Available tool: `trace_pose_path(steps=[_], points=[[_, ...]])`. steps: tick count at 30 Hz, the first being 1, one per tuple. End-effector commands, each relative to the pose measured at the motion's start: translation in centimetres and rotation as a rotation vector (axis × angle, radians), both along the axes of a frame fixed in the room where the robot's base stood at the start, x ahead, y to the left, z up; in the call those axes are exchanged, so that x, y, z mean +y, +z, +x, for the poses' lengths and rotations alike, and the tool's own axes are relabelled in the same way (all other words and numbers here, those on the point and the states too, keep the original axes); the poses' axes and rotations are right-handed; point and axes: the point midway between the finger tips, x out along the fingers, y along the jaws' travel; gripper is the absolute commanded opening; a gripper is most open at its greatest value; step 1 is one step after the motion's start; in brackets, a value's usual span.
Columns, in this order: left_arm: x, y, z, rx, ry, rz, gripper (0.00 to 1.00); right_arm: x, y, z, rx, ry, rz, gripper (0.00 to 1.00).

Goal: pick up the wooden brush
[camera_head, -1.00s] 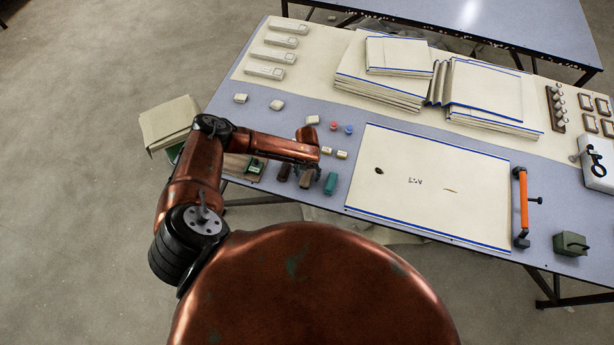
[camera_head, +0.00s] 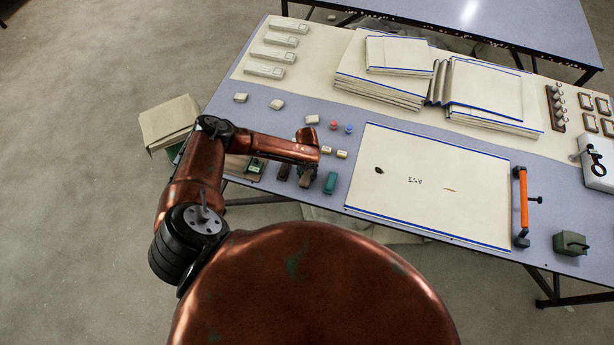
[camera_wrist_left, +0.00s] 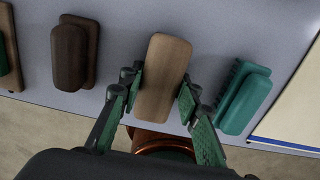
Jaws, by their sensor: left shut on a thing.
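The wooden brush (camera_wrist_left: 162,78) has a light brown rounded back and lies between the green-padded fingers of my left gripper (camera_wrist_left: 158,98) in the left wrist view. The fingers are closed on its two sides. In the head view, the brush (camera_head: 305,181) shows only in part below my left wrist, at the table's front edge between a dark brown brush and a teal brush. The fingers are mostly hidden there under the wrist. Whether the brush still touches the table cannot be told. My right gripper is in no view.
A dark brown brush (camera_wrist_left: 72,55) is left of the wooden one, and a teal brush (camera_wrist_left: 242,97) is close on its right. A cloth (camera_head: 430,185) with blue edges lies flat to the right. An orange-handled tool (camera_head: 523,205) lies beyond it.

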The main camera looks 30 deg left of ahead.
Motion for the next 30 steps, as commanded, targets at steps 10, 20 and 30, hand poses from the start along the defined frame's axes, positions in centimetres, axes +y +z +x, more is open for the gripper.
trace_pose_path(steps=[10, 20, 30], points=[[0.0, 0.4, 0.1, -0.001, 0.000, -0.001, 0.05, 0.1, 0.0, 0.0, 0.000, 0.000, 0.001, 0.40], [-0.6, 4.6, -1.1, 0.000, -0.004, -0.002, 0.05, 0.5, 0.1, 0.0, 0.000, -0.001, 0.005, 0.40], [-4.0, 10.4, -7.4, 0.001, -0.004, -0.002, 0.05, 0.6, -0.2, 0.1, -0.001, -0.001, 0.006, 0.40]])
